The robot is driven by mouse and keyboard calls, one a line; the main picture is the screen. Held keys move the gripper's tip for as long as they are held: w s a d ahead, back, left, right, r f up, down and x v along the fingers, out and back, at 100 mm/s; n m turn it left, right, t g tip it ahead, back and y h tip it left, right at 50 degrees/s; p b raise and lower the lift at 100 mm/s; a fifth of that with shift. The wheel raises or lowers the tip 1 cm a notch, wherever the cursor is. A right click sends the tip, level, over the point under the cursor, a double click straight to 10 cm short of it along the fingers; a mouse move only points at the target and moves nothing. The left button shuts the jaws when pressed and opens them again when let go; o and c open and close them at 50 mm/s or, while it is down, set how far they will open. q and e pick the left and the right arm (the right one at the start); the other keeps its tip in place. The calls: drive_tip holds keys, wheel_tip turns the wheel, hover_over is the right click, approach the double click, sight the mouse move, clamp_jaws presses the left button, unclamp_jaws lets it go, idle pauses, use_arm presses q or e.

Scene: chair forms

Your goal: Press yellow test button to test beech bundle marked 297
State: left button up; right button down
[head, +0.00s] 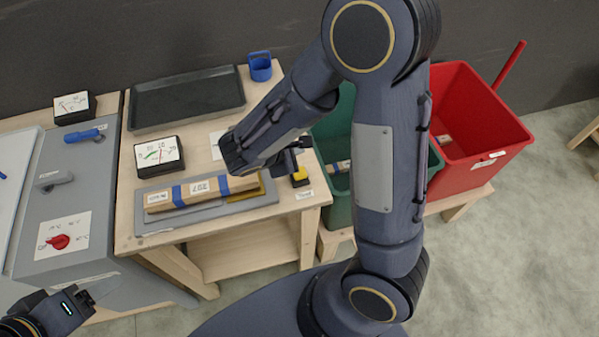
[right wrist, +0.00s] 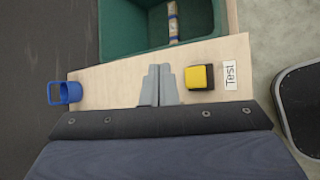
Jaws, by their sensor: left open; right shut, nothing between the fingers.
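The beech bundle (head: 200,188), marked 297 and bound with blue bands, lies on a grey test plate (head: 152,226) on the wooden bench. The yellow test button (head: 300,177) sits in a black housing at the bench's right edge; it also shows in the right wrist view (right wrist: 197,77), next to a "Test" label (right wrist: 231,75). My right gripper (right wrist: 158,84) is shut and empty, its tips beside the button, apart from it in the picture. Its height above the bench is unclear. My left gripper (head: 92,296) is open and empty at the lower left, away from the bundle.
A dial meter (head: 159,155) stands behind the bundle. A black tray (head: 187,97) and a blue cup (head: 260,67) are at the back. A green bin (head: 334,197) and red bin (head: 484,125) stand to the right. A grey panel with a red knob (head: 59,242) is left.

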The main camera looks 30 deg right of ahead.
wheel_tip(320, 180, down, 6)
drive_tip(key=b, duration=0.3)
drive_tip(key=shift+r+b, duration=0.15)
drive_tip(key=shift+b, duration=0.2)
drive_tip(key=shift+f+b, duration=0.65)
idle(1.0)
drive_tip(key=shift+f+b, duration=0.35)
drive_tip(key=shift+b, duration=0.2)
drive_tip(key=shift+f+b, duration=1)
idle(0.8)
drive_tip(key=shift+r, duration=0.1)
drive_tip(key=shift+r+p, duration=1)
drive_tip(key=shift+r, duration=0.3)
drive_tip(key=shift+r, duration=0.1)
